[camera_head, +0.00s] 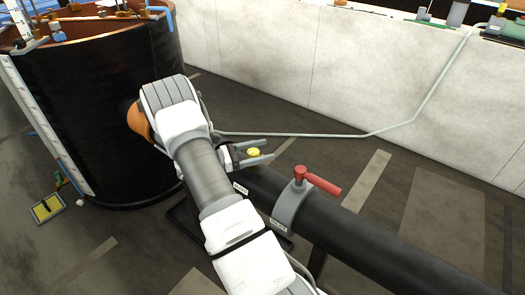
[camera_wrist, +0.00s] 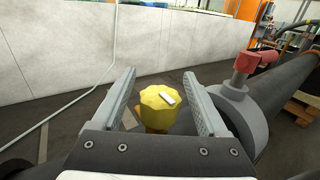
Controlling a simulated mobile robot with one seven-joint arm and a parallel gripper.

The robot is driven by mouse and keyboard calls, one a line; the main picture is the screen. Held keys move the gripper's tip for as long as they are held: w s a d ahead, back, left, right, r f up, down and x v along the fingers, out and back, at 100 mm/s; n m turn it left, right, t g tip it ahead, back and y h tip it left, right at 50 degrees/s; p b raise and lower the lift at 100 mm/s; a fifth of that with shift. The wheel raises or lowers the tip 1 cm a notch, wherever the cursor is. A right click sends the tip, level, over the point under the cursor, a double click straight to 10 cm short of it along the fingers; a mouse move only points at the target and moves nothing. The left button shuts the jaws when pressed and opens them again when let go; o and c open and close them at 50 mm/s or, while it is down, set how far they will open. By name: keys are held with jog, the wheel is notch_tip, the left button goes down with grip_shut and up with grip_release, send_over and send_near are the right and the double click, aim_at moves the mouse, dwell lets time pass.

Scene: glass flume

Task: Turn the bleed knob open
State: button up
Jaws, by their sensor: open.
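The bleed knob is a small yellow lobed knob (camera_head: 253,152) by the black pipe. In the wrist view the yellow knob (camera_wrist: 160,99) has a white mark on its top, pointing toward the lower right. My gripper (camera_head: 269,150) is open, with one finger on each side of the knob. In the wrist view my gripper (camera_wrist: 163,82) shows its fingers left and right of the knob, with a visible gap on both sides. The knob's lower part is partly hidden by my gripper's body.
A grey clamp (camera_head: 290,207) with a red lever (camera_head: 318,183) sits on the black pipe (camera_head: 370,245), close to the right of my gripper. A large black tank (camera_head: 110,100) stands at left. A pale wall (camera_head: 340,80) and a thin grey hose (camera_head: 400,118) run behind.

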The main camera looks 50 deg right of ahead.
jog(key=shift+s+d, duration=0.1)
jog(key=shift+d, duration=0.1)
grip_shut()
dwell(0.3)
